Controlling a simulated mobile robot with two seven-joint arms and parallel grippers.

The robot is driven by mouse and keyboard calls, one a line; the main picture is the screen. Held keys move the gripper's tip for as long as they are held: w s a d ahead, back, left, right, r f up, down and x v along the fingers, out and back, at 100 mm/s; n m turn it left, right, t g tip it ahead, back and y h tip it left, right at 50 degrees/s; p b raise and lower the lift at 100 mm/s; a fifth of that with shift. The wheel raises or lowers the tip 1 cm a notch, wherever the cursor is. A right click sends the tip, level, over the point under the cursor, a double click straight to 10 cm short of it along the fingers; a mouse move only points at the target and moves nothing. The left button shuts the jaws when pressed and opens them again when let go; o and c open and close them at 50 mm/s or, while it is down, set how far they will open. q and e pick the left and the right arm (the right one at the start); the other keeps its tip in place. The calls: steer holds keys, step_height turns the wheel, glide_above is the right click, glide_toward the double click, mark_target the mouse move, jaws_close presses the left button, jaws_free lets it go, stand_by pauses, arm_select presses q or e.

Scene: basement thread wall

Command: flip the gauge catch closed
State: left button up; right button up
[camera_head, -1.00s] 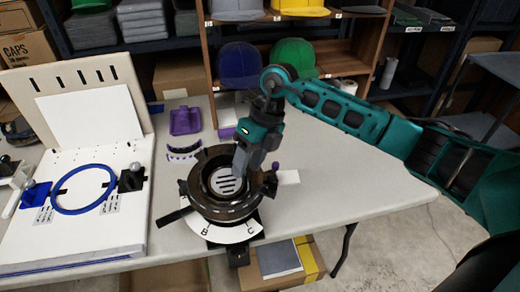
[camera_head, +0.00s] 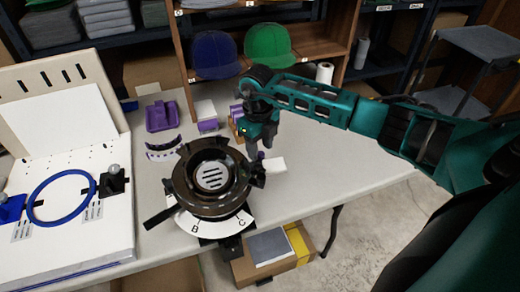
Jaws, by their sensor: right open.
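The gauge (camera_head: 178,192) is a round black fixture with a raised ring and a slotted grey disc (camera_head: 212,177) in its middle. It stands on the table over a white plate marked B and C (camera_head: 215,226). A small catch with a purple knob (camera_head: 261,156) sits at the ring's right side; whether it is closed I cannot tell. My right gripper (camera_head: 260,146) points down just above and behind that knob, at the ring's upper right. Its fingers are open and small in view; I cannot tell whether they touch the knob. My left gripper is not in view.
A white board with a blue hoop (camera_head: 32,204) lies at left. Shelves with a blue cap (camera_head: 214,55) and a green cap (camera_head: 269,45) stand behind. The table's right side is clear.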

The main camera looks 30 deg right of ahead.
steer(key=shift+f, duration=0.85)
steer(key=shift+c, duration=0.2)
jaws_close()
